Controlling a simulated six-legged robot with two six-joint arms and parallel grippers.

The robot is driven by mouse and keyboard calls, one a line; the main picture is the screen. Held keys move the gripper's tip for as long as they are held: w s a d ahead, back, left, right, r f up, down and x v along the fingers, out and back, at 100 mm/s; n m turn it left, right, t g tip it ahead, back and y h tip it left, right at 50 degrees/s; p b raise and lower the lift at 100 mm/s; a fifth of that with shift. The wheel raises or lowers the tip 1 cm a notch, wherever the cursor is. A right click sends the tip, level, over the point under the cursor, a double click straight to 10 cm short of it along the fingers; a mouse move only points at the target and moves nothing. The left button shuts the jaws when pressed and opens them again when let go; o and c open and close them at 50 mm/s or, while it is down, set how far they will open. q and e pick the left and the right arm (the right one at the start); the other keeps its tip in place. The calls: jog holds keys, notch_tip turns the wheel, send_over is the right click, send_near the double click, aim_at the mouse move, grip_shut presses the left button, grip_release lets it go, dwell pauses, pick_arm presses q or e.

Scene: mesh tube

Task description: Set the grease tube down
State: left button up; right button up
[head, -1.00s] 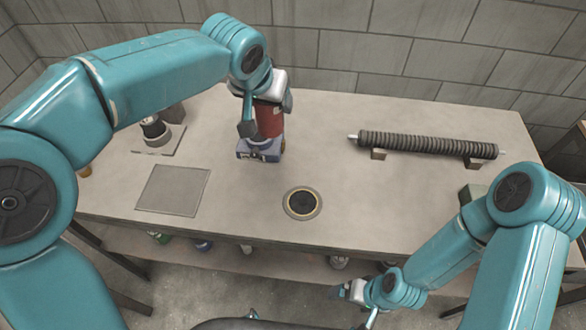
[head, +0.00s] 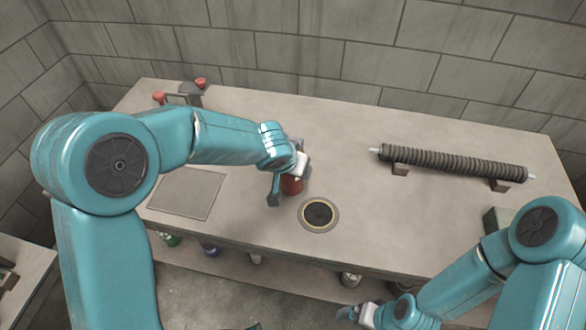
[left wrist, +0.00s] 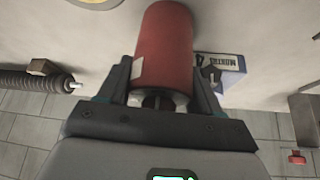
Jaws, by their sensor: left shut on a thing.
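The grease tube (head: 291,185) is a red cylinder at the middle of the workbench, partly hidden by my left gripper (head: 283,188). In the left wrist view the red tube (left wrist: 164,48) stands between the two dark fingers, with a small pale label on its side. My left gripper is shut on it. It is just up and left of a round dark disc with a tan ring (head: 318,214). I cannot tell whether its base touches the bench. My right gripper (head: 352,314) is low in front of the bench, away from the tube; its jaws are too small to judge.
A blue box with a printed label (left wrist: 222,70) sits beside the tube in the left wrist view. A ribbed dark roller (head: 455,162) lies on blocks at the right. A flat grey plate (head: 187,193) is at the left. The bench (head: 345,150) is clear between disc and roller.

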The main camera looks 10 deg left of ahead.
pick_arm(q)
jog(key=shift+f+b, duration=0.25)
jog(key=shift+b, duration=0.05)
jog(key=o, duration=1.2)
jog(key=shift+o, duration=0.2)
jog(key=shift+r, duration=0.1)
